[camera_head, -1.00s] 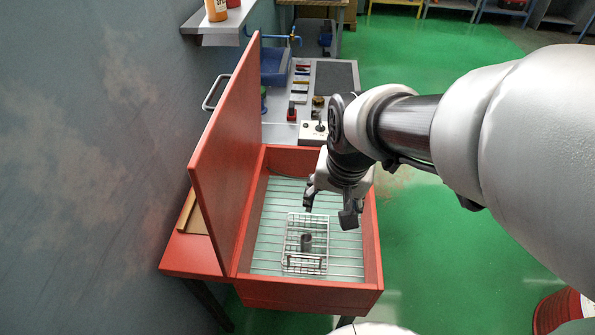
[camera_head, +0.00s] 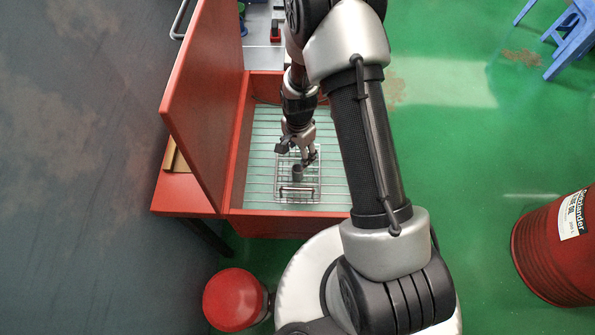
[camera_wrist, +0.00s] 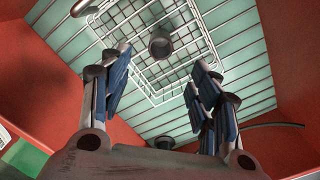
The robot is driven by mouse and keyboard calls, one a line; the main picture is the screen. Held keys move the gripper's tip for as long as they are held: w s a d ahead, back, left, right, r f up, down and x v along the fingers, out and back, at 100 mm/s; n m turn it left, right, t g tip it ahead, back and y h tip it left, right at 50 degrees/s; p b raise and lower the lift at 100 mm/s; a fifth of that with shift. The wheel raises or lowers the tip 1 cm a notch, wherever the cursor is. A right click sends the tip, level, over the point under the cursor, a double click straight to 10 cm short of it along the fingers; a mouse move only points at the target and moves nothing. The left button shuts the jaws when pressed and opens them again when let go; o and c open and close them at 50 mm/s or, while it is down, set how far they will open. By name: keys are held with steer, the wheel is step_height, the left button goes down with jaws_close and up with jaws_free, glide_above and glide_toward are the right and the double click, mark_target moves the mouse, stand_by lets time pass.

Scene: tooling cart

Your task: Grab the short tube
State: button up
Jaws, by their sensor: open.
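The short tube (camera_head: 298,173) is dark grey and stands in a wire basket (camera_head: 300,202) inside the red box (camera_head: 290,227). In the wrist view the tube (camera_wrist: 160,43) shows its round open end, near the top middle. My gripper (camera_head: 296,157) is open above the basket, just behind the tube in the head view. In the wrist view its blue-padded fingers (camera_wrist: 158,80) stand apart with nothing between them, and the tube lies beyond their tips. The tube's lower part is partly hidden by basket wires.
The box has a slatted floor and a tall raised red lid (camera_head: 203,110) on its left. In the wrist view a small dark round part (camera_wrist: 163,142) shows below the basket. A red barrel (camera_head: 555,245) stands far right and a red round object (camera_head: 235,299) at bottom left.

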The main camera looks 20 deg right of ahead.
mark_target(298, 168)
step_height(298, 168, down, 13)
steer(key=b, duration=0.3)
steer(key=shift+a+b, duration=0.1)
steer(key=shift+b, duration=0.2)
jaws_close()
stand_by(0.6)
steer(key=shift+r, duration=0.15)
